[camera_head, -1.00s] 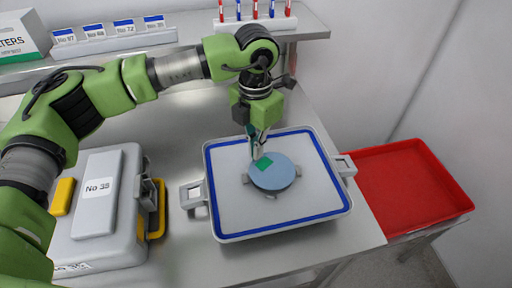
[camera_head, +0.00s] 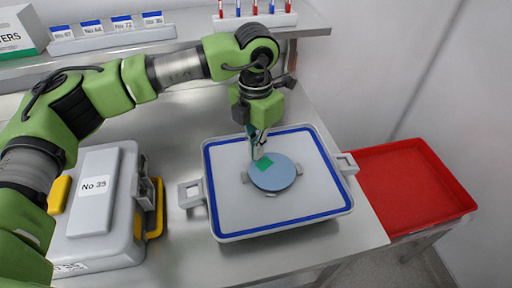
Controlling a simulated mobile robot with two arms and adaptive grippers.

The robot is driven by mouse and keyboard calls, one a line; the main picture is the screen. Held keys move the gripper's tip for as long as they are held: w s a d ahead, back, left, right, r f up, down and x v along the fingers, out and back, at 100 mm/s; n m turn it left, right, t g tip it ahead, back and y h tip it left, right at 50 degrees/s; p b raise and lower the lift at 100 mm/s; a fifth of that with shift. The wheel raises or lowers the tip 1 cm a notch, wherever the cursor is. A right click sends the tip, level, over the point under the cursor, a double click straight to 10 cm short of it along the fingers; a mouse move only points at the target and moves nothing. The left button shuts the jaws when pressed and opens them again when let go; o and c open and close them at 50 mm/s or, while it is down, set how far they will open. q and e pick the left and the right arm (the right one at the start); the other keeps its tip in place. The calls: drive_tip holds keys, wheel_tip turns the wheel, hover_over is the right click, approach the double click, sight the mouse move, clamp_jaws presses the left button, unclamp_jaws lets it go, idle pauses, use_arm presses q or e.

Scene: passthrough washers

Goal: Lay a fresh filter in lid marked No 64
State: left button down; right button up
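A grey lid (camera_head: 230,215) with a blue seal around its edge lies on the steel bench, inner side up. A round blue-grey filter (camera_head: 278,178) with a green tab (camera_head: 264,163) sits at its middle, among small grey clips. My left gripper (camera_head: 258,155) points down at the filter's far left edge, at the green tab. Its fingertips are small and partly hidden, so I cannot tell whether they grip the tab. No number shows on this lid. My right gripper is not in view.
A grey case (camera_head: 122,225) labelled No 35 or similar, with yellow latches, stands at the left. A red tray (camera_head: 405,185) is at the right. A shelf behind holds a box (camera_head: 18,35), a rack of numbered cards (camera_head: 110,38) and a pen rack (camera_head: 255,20).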

use_arm(q)
drive_tip(key=shift+f, duration=0.1)
idle(0.3)
drive_tip(key=shift+f+b, duration=0.6)
drive_tip(key=shift+b, duration=0.1)
idle(0.4)
idle(0.3)
drive_tip(key=c, duration=1.7)
unclamp_jaws()
drive_tip(key=shift+r+p, duration=1.5)
drive_tip(key=shift+r, duration=2.05)
